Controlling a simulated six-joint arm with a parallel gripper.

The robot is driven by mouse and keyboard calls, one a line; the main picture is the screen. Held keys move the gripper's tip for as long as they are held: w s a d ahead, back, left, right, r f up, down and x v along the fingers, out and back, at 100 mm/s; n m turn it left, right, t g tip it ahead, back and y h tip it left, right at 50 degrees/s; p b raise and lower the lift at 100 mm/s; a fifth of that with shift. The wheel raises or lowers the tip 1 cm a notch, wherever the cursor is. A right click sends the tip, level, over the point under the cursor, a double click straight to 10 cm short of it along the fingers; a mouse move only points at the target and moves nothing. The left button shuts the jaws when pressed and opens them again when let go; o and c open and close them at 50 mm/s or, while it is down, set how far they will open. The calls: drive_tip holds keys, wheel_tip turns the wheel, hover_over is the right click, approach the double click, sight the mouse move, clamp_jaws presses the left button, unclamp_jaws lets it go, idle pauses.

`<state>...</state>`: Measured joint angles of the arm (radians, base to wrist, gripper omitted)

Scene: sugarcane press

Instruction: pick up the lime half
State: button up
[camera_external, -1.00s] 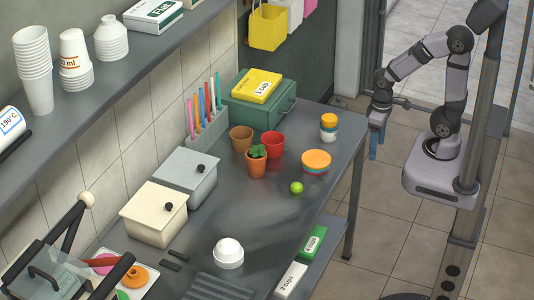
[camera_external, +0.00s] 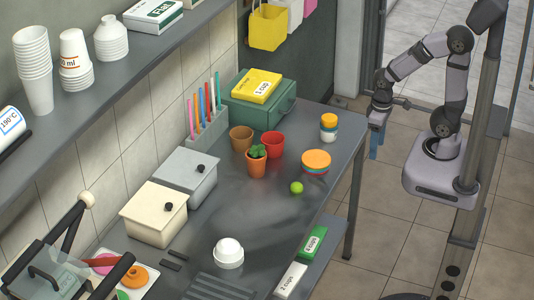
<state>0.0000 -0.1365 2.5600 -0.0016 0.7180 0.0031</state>
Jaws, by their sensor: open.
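A small round green lime (camera_external: 296,188) sits on the grey metal counter (camera_external: 262,207), near its right edge; I cannot tell from here whether it is a half. My gripper (camera_external: 375,145) hangs pointing down beyond the counter's right edge, well apart from the lime and to its upper right. Its blue fingers are small in this view. It is open and I see nothing held between them.
An orange-topped stack of bowls (camera_external: 316,162) stands just behind the lime. Red (camera_external: 273,144) and brown (camera_external: 241,138) pots and a potted plant (camera_external: 257,166) stand to its left. A white bowl (camera_external: 229,252) is nearer the front. The counter around the lime is clear.

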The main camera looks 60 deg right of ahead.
sight(300, 187)
drive_tip(key=shift+r, duration=2.4)
drive_tip(key=w+a+f+m+t+y+b, duration=0.15)
drive_tip(key=w+a+t+b, duration=0.75)
drive_tip(key=w+a, duration=1.15)
drive_tip(key=s+d+m+t+h+b, duration=0.2)
drive_tip(key=s+d+m+t+h, duration=0.15)
drive_tip(key=d+t+h, duration=0.35)
drive_tip(key=shift+g+h, duration=0.45)
drive_tip(key=shift+g, duration=0.05)
drive_tip(key=f, duration=0.6)
drive_tip(key=a+f, duration=0.1)
drive_tip(key=f, duration=1.1)
drive_tip(key=shift+s+a+f+p, duration=0.3)
drive_tip(key=shift+a+f, duration=0.1)
drive_tip(key=shift+p+x, duration=1.2)
drive_tip(key=shift+x, duration=2.45)
